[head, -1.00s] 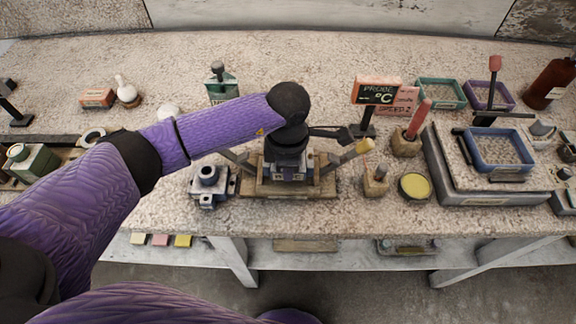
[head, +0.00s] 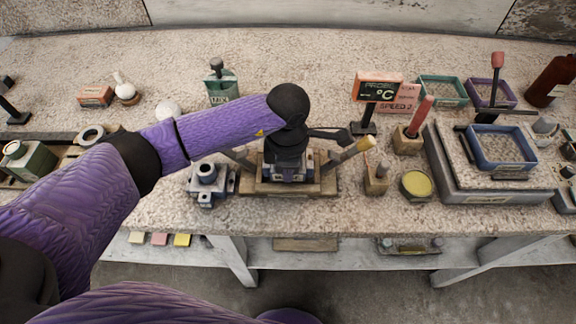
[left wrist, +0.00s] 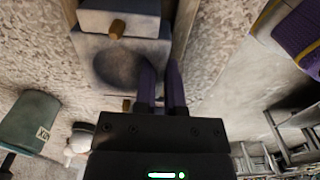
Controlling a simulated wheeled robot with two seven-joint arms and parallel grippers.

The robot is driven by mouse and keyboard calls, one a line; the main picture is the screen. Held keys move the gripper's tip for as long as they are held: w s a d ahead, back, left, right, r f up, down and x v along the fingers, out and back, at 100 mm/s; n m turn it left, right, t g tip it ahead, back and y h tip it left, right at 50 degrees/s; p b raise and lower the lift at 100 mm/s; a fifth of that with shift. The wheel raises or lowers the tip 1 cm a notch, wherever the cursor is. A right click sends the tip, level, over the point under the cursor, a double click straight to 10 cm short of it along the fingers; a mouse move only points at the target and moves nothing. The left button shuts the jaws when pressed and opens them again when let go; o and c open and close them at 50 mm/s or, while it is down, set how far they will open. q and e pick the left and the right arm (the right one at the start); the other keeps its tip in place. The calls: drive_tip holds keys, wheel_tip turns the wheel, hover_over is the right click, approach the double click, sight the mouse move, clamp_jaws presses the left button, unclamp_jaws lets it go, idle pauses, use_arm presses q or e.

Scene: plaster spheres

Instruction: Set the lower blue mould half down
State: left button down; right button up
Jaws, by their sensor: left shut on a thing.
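The lower blue mould half (head: 288,175) is in the wooden cradle (head: 262,188) at the front middle of the bench, mostly hidden under my left gripper (head: 288,163). The gripper points down and is shut on it. In the left wrist view, the fingers (left wrist: 161,88) meet the edge of the grey-blue mould half (left wrist: 92,55), beside its round hollow. A brass-coloured peg shows above the hollow. I cannot tell whether the mould half rests fully on the cradle floor. My right gripper is not in view.
Another blue mould piece (head: 207,183) stands just left of the cradle. A yellow-filled pot (head: 416,185) and a blue tray (head: 502,148) stand further right.

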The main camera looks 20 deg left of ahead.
use_arm(q)
drive_tip(key=shift+f+b, duration=0.5)
drive_tip(key=shift+f, duration=0.2)
drive_tip(key=c, duration=0.6)
unclamp_jaws()
drive_tip(key=shift+c, duration=0.2)
drive_tip(key=shift+r+p, duration=1.55)
drive_tip(key=shift+r, duration=0.55)
drive_tip(key=shift+f, duration=0.1)
drive_tip(key=shift+d, duration=0.1)
